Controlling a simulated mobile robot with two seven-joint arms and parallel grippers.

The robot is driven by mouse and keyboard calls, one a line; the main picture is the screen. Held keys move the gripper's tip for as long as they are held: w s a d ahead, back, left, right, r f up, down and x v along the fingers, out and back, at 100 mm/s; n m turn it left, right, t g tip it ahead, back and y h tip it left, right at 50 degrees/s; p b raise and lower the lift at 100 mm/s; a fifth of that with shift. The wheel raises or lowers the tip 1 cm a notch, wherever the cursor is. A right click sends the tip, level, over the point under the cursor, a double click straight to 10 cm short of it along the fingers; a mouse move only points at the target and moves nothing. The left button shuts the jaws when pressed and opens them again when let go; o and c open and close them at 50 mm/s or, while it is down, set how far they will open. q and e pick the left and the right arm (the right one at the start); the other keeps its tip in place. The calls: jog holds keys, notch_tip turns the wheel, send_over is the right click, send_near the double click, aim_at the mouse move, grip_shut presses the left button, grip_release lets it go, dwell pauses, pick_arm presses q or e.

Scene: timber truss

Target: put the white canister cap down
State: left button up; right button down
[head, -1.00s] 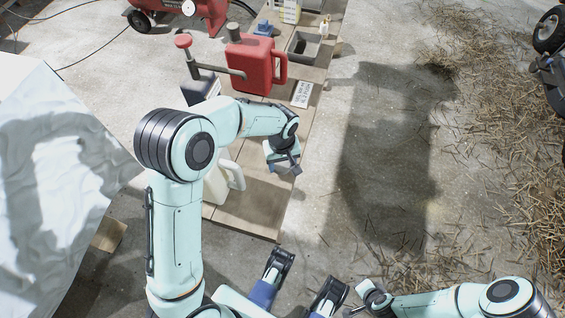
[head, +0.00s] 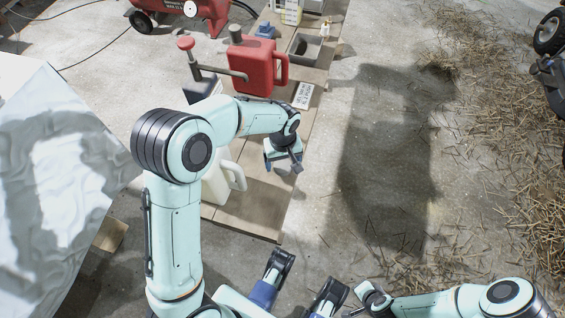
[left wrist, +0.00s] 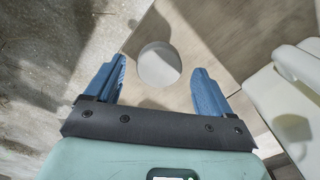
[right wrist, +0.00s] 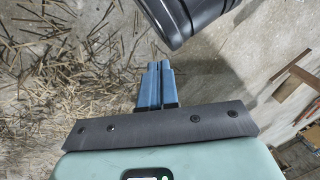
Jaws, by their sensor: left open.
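The white canister cap (left wrist: 159,64) is a round white disc in the left wrist view. It lies on the wooden boards between and just beyond my left fingertips, with a gap on each side. My left gripper (left wrist: 159,80) is open, its blue fingers apart and holding nothing. My right gripper (right wrist: 156,80) is shut and empty.
A red jerrycan (head: 257,66), a grey tray (head: 304,48) and a white label card (head: 303,95) are farther along the boards (head: 250,208). Concrete floor lies to the right, with scattered straw (head: 480,130). A white sheet (head: 60,160) covers something at left.

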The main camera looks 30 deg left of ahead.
aim_at(283, 167)
pick_arm(q)
notch_tip(283, 167, up, 10)
jog(key=p, duration=0.2)
jog(key=shift+r, duration=0.15)
pick_arm(e)
jog(key=shift+g+y, duration=0.4)
jog(key=shift+g, duration=0.3)
jog(key=s+r, duration=0.1)
jog(key=s+a+r, duration=0.1)
jog(key=s, duration=0.1)
jog(key=s+a+r, duration=0.1)
jog(key=shift+s, duration=0.15)
